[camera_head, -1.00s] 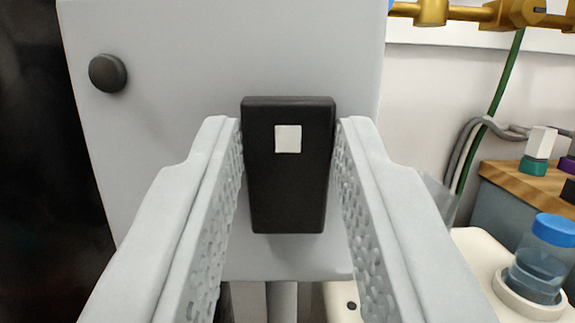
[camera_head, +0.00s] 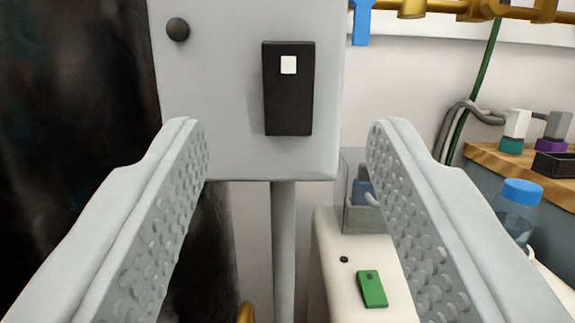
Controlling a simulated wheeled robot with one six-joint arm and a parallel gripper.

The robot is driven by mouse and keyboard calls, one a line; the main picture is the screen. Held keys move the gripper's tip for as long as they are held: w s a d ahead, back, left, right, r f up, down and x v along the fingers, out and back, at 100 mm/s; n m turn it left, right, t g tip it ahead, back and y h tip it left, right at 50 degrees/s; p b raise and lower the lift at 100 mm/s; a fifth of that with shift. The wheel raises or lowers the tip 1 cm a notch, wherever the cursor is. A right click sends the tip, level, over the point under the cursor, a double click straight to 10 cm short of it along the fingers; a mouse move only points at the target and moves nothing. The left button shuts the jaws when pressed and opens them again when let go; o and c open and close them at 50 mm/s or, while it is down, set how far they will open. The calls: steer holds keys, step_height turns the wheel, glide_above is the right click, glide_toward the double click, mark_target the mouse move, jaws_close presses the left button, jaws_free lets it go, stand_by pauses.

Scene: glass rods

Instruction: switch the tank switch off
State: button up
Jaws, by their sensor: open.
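The black switch (camera_head: 288,100) with a small white square near its top is mounted on the front of a grey box (camera_head: 220,110). I take it to be the tank switch, though no label shows. My gripper (camera_head: 287,130) is open and empty, its two grey jaws spread wide. The jaws stand back from the switch and do not touch it. In the picture the switch sits between and above the fingertips. A dark round knob (camera_head: 178,29) is at the box's upper left.
A grey post (camera_head: 284,250) stands below the box. A white surface at lower right holds a green object (camera_head: 372,289) and a clear container (camera_head: 357,215). A blue-capped bottle (camera_head: 516,208) is at right. Brass pipework (camera_head: 450,8) runs along the upper right. A dark panel fills the left.

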steer(key=v, duration=1)
steer(key=shift+s, duration=0.1)
steer(key=w+d+r+g+y, duration=0.1)
steer(key=w+d+r+y, duration=0.15)
steer(key=d+r, duration=0.7)
steer(key=w+d+r+y, duration=0.2)
steer(key=d+r+y, duration=0.1)
steer(key=d+r, duration=0.65)
steer(key=s+d+r+g+h, duration=0.1)
steer(key=s+d+r+h, duration=0.1)
steer(key=s+d, duration=0.7)
steer(key=s+d+r+n+g+h, duration=0.1)
steer(key=s+d+r+g, duration=0.1)
steer(key=s+d, duration=0.7)
steer(key=d, duration=0.4)
steer(key=shift+s+r+h, duration=0.2)
steer(key=shift+r+h, duration=0.15)
